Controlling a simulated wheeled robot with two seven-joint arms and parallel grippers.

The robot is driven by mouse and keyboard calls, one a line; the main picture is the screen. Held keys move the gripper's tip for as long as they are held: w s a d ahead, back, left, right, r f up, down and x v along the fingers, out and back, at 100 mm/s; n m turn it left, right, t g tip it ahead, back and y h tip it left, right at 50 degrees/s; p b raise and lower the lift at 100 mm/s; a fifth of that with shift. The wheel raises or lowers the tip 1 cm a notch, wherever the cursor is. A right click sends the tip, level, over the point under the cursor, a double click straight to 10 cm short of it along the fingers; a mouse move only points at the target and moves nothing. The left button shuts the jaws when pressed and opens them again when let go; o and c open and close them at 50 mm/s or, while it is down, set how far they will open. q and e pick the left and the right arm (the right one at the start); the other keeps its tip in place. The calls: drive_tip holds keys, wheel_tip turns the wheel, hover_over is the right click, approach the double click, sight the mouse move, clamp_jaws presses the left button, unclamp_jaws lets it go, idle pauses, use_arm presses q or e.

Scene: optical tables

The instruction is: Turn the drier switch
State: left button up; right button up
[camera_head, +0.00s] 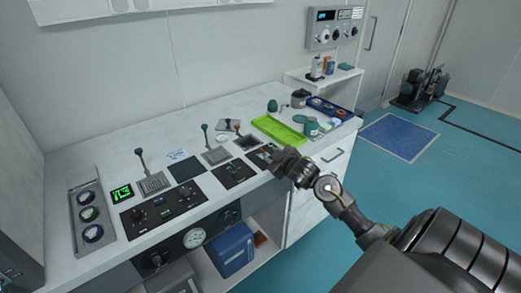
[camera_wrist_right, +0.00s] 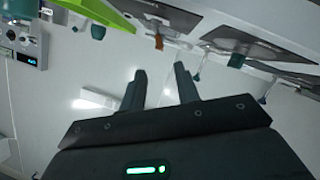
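Several controls sit on the white bench, and I cannot tell which one is the drier switch. A black panel with knobs (camera_head: 163,210) is at the front left. A smaller black panel (camera_head: 235,174) with a dark switch lies right of it. Another dark panel (camera_head: 259,157) is partly hidden by my right gripper (camera_head: 270,154), which is over the bench's front part. In the right wrist view the right gripper (camera_wrist_right: 160,82) has its fingers apart with nothing between them. My left gripper is in neither view.
Three upright levers stand behind the panels: dark (camera_head: 141,158), green (camera_head: 206,136) and orange-tipped (camera_head: 238,129). A lime-green tray (camera_head: 278,131) lies beyond my right gripper. A wall unit with knobs (camera_head: 334,28) is at the back. Floor at right is mostly open.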

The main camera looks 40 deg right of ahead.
sight(261, 149)
drive_tip(key=x, duration=1.1)
drive_tip(key=shift+p, duration=0.3)
drive_tip(key=shift+s, duration=0.1)
drive_tip(key=shift+c, duration=0.3)
clamp_jaws()
